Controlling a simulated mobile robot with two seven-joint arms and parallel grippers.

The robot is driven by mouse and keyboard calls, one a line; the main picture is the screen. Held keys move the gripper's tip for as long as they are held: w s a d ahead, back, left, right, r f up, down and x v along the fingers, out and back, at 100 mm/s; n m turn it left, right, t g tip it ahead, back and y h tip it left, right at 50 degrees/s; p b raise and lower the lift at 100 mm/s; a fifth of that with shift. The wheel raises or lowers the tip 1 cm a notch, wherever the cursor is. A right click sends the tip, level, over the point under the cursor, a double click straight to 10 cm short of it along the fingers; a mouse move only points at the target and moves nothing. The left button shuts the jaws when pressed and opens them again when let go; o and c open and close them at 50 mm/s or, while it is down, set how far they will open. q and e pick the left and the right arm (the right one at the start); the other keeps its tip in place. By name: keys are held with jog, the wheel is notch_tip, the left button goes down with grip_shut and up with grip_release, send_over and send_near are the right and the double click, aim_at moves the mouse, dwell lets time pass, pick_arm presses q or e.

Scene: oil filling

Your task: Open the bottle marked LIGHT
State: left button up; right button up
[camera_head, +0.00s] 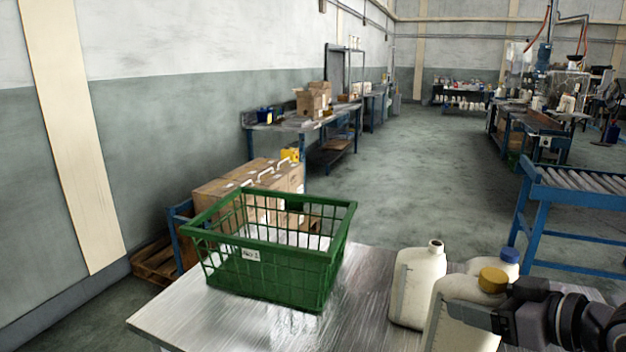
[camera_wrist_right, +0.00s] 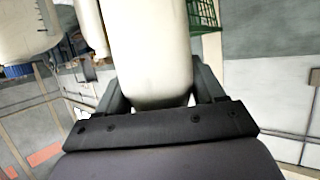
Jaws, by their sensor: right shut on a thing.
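Three white bottles stand at the right end of the metal table. The bottle with the yellow cap (camera_head: 493,279) is nearest, and my right gripper (camera_head: 478,316) is shut on its body from the right. In the right wrist view a white bottle body (camera_wrist_right: 150,50) fills the space between my fingers (camera_wrist_right: 160,92). The bottle with the blue cap (camera_head: 509,255) stands behind it, partly hidden. The bottle to the left (camera_head: 416,286) has a bare neck with no coloured cap. No marking LIGHT can be read. My left gripper is not in view.
A green basket (camera_head: 265,273) with a small label stands on the metal table (camera_head: 190,315), left of the bottles. The tabletop between them is clear. A roller conveyor (camera_head: 580,180) with a blue frame stands beyond on the right. Cardboard boxes (camera_head: 215,190) are behind the basket.

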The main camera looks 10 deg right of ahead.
jog(key=s+a+f+n+g+y+b, duration=0.2)
jog(key=a+f, duration=0.3)
jog(key=a, duration=0.6)
jog(key=s+a+f+n+g+y+b, duration=0.2)
jog(key=a+f, duration=0.3)
jog(key=a, duration=0.6)
jog(key=shift+s+a+f+n+y, duration=0.2)
jog(key=shift+a+n+y, duration=0.15)
jog(key=shift+n, duration=0.35)
jog(key=shift+n+g, duration=0.3)
jog(key=shift+g, duration=0.2)
